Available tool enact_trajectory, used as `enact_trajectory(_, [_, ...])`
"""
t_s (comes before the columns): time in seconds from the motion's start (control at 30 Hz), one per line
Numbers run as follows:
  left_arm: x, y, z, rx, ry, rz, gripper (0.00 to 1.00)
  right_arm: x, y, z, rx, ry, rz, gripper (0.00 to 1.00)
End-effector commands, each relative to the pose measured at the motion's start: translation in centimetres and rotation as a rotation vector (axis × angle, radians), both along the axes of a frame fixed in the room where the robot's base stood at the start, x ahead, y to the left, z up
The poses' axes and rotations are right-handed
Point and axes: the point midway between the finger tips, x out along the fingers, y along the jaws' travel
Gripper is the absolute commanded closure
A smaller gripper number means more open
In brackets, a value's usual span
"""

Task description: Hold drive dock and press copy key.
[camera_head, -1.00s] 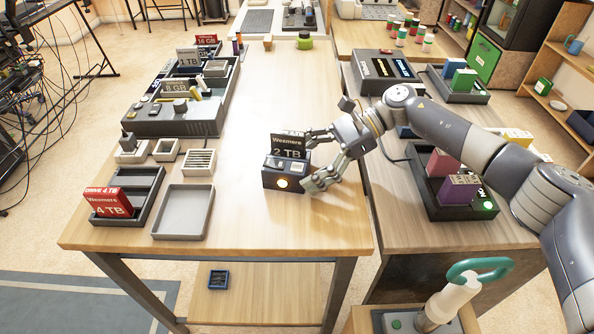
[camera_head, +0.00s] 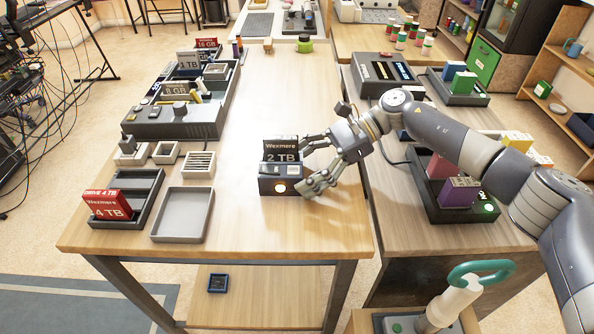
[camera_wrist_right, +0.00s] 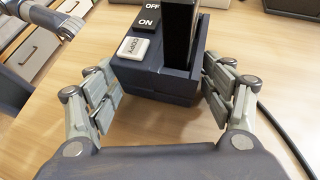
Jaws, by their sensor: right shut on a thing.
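The drive dock (camera_head: 268,186) is a dark box on the wooden table, with a lit round light on its front and a black Wexmere 2 TB drive (camera_head: 281,150) standing upright in it. In the right wrist view the white copy key (camera_wrist_right: 133,48) shows on the dock's top beside an ON/OFF switch (camera_wrist_right: 150,14). My right gripper (camera_head: 312,168) is shut on the dock from the right, its fingers on two opposite sides. The key is uncovered. A grey jointed part (camera_wrist_right: 42,45), apparently my left gripper, shows at the wrist view's upper left; its jaws are unclear.
An empty grey tray (camera_head: 208,215) and a black rack (camera_head: 150,205) with a red 4 TB drive (camera_head: 108,205) lie left of the dock. An organizer (camera_head: 172,127) stands farther back. The table in front of the dock is clear.

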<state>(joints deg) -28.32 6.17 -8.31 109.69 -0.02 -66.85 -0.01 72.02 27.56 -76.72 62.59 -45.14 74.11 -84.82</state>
Motion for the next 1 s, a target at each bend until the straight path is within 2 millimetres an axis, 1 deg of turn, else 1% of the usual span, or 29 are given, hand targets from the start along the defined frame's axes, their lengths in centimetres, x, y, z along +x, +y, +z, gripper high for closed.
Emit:
enact_trajectory(0.17, [0.01,-0.01,-0.01,0.0,0.0,0.0,0.6,0.03,0.0,-0.03,-0.001,-0.002,0.0,0.39])
enact_trajectory(0.27, [0.02,-0.01,-0.01,0.0,-0.001,0.0,0.8,0.03,-0.01,-0.04,-0.001,-0.002,0.0,0.39])
enact_trajectory(0.3, [0.02,-0.01,-0.01,0.0,-0.001,0.0,0.89,0.03,-0.01,-0.04,-0.001,-0.002,0.0,0.39])
enact_trajectory(0.33, [0.01,-0.01,-0.02,0.0,-0.001,0.0,0.96,0.03,-0.01,-0.04,-0.001,-0.002,0.0,0.39])
enact_trajectory(0.37, [0.01,-0.01,-0.02,0.0,-0.001,0.0,1.0,0.03,-0.01,-0.04,-0.001,-0.002,0.0,0.39])
enact_trajectory(1.0, [0.01,0.02,-0.04,0.0,0.0,0.001,1.0,0.06,-0.02,-0.03,0.0,-0.002,-0.001,0.39])
